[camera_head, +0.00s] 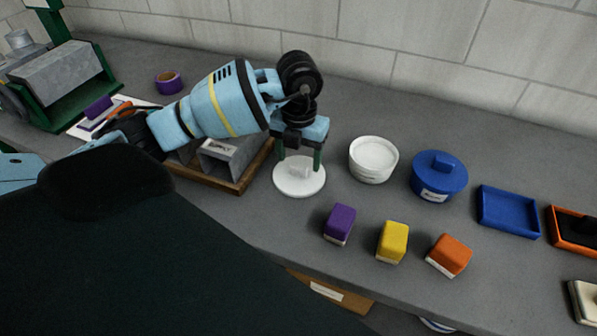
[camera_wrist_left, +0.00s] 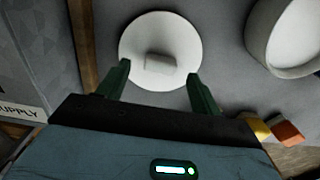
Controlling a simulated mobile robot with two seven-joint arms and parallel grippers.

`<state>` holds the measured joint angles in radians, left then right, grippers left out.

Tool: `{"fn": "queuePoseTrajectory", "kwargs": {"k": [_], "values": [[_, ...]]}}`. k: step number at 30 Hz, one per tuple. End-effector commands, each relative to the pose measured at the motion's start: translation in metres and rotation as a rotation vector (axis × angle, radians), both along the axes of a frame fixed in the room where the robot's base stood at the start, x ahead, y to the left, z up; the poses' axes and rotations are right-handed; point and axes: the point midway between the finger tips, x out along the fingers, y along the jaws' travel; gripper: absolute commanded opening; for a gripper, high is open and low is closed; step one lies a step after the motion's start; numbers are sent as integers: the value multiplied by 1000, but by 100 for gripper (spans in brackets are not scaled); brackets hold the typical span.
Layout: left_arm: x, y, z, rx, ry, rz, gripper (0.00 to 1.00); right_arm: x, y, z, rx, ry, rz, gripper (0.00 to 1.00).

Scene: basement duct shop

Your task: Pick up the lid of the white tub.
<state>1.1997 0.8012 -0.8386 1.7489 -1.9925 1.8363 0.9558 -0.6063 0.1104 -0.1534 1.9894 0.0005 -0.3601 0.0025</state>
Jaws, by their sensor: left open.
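The white lid (camera_head: 299,184) lies flat on the grey bench, just left of the white tub (camera_head: 373,163). The tub stands upright and uncovered. My left gripper (camera_head: 299,163) is over the lid, pointing down, its two green fingers apart. In the left wrist view the lid (camera_wrist_left: 160,37) shows a small raised block handle (camera_wrist_left: 160,63) on top, which lies between and a little beyond the open fingertips (camera_wrist_left: 158,72). Whether the fingers touch the lid I cannot tell. The tub's rim (camera_wrist_left: 262,35) is at the right of that view. My right gripper is not in view.
A wooden tray (camera_head: 236,187) with grey duct pieces stands close left of the lid. A blue lidded tub (camera_head: 438,178) and a blue tray (camera_head: 509,212) are to the right. Purple (camera_head: 340,223), yellow (camera_head: 393,241) and orange (camera_head: 450,254) blocks line the front edge.

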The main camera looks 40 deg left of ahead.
Motion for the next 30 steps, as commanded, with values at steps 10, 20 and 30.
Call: {"fn": "queuePoseTrajectory", "kwargs": {"k": [10, 20, 30], "values": [[0, 0, -19, 0, -2, 0, 65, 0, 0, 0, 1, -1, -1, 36], [0, 0, -19, 0, -2, 0, 34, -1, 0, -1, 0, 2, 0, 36], [0, 0, -18, 0, -2, 0, 17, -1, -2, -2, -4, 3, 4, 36]]}}
